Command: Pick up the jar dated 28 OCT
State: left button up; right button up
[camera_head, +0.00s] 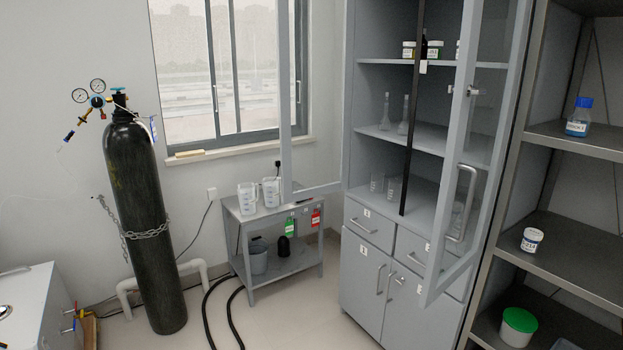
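No date can be read on any jar from here, so I cannot tell which is dated 28 OCT. A small white jar (532,240) with a dark printed label stands on the middle shelf of the open rack at the right. A larger white tub with a green lid (518,326) sits on the rack's lower shelf. Neither of my grippers is in view.
The grey cabinet (370,262) has its glass doors (458,200) swung open into the room. A blue-capped bottle (579,117) stands on the rack. A dark gas cylinder (145,225) and a small table (265,213) with beakers are at left. Hoses cross the floor.

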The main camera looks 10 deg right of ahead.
aim_at(435, 49)
jog(key=i+j+z, duration=0.15)
jog(key=i+z, duration=0.25)
jog(key=i, duration=0.2)
jog(key=i+j+z, duration=0.3)
jog(key=i+z, duration=0.15)
jog(key=i, duration=0.15)
jog(key=i+j+z, duration=0.8)
jog(key=j, duration=0.35)
jog(key=i, duration=0.1)
